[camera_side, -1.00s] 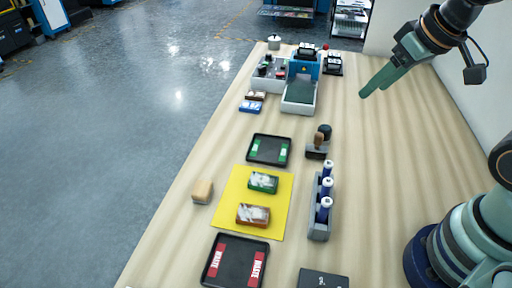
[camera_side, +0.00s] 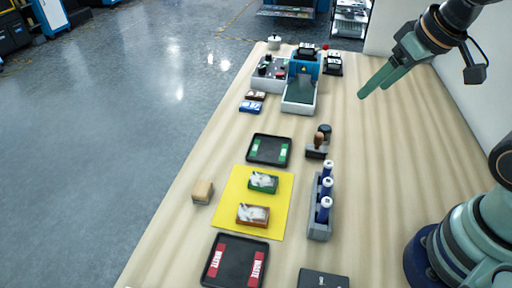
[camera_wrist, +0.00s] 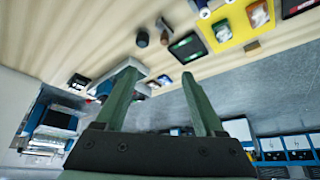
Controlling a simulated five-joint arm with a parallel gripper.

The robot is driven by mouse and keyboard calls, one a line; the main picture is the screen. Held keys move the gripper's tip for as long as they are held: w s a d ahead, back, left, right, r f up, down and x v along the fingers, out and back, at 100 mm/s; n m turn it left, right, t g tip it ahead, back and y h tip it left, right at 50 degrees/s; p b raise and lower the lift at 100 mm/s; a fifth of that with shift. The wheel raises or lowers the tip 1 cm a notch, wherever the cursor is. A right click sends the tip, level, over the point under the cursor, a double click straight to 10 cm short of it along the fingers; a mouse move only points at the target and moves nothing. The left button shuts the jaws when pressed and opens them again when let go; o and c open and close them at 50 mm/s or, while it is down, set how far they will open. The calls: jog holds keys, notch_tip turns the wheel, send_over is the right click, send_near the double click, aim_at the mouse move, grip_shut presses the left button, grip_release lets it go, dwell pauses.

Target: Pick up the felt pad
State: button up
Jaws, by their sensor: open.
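A small tan block (camera_side: 203,192), most likely the felt pad, lies near the table's left edge, just left of the yellow mat (camera_side: 283,222). In the wrist view the tan block (camera_wrist: 252,46) is small and at the upper right. My gripper (camera_side: 375,84) is raised over the far right part of the table, well away from the block. In the wrist view my gripper's (camera_wrist: 160,80) two green fingers are spread with nothing between them.
A green pack (camera_side: 263,183) and a brown pack (camera_side: 253,215) lie on the mat. Black trays with green (camera_side: 269,150) and red (camera_side: 235,262) labels sit beyond and before it. A bottle rack (camera_side: 319,230), stamp (camera_side: 318,148) and laminating machine (camera_side: 300,95) stand nearby.

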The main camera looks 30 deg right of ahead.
jog(key=shift+o, duration=1.2)
